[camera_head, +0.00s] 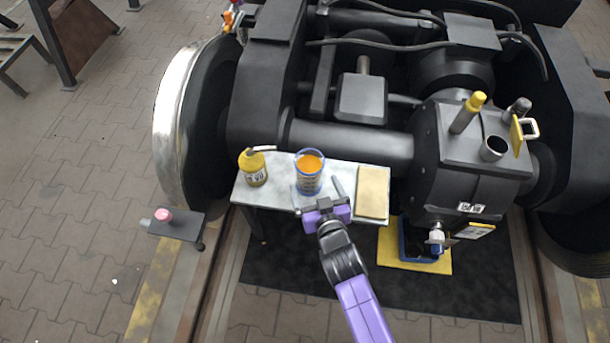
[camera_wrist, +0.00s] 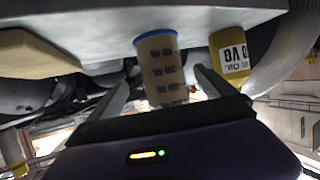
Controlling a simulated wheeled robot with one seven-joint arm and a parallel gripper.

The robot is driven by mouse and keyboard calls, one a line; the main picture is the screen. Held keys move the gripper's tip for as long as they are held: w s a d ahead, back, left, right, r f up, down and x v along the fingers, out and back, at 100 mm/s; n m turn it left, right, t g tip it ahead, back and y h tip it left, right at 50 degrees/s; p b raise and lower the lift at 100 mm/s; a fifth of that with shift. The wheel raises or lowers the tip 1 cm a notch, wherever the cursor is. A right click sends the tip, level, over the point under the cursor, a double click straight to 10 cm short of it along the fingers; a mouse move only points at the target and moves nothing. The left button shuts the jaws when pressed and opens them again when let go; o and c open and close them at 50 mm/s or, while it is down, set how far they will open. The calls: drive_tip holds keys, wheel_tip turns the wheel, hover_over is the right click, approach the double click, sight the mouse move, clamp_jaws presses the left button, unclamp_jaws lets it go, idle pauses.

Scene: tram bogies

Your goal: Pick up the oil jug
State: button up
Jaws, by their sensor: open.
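A clear jug with a blue rim and orange liquid (camera_head: 309,180) stands upright on a small grey table (camera_head: 279,188). In the wrist view, which looks upside down, the jug (camera_wrist: 160,70) shows dark markings on its side. A yellow oil can (camera_head: 253,170) with a thin spout stands to its left, and its label shows in the wrist view (camera_wrist: 231,58). My gripper (camera_head: 318,196) is open at the table's near edge, in front of the jug. In the wrist view its fingers (camera_wrist: 163,85) point towards the jug, one on each side. I cannot tell whether they touch it.
A tan block or pad (camera_head: 373,192) lies on the table right of my gripper. The dark bogie (camera_head: 350,135) rises behind the table, with a large wheel (camera_head: 180,110) at left. A blue tray (camera_head: 420,250) sits on a yellow mat (camera_head: 388,258) at lower right.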

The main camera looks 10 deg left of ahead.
sight(306, 167)
drive_tip(key=b+x, duration=0.1)
drive_tip(key=x, duration=0.4)
drive_tip(key=shift+w+a+b, duration=0.25)
drive_tip(key=shift+a+b, duration=0.1)
drive_tip(key=shift+r, duration=0.1)
drive_tip(key=c, duration=1.6)
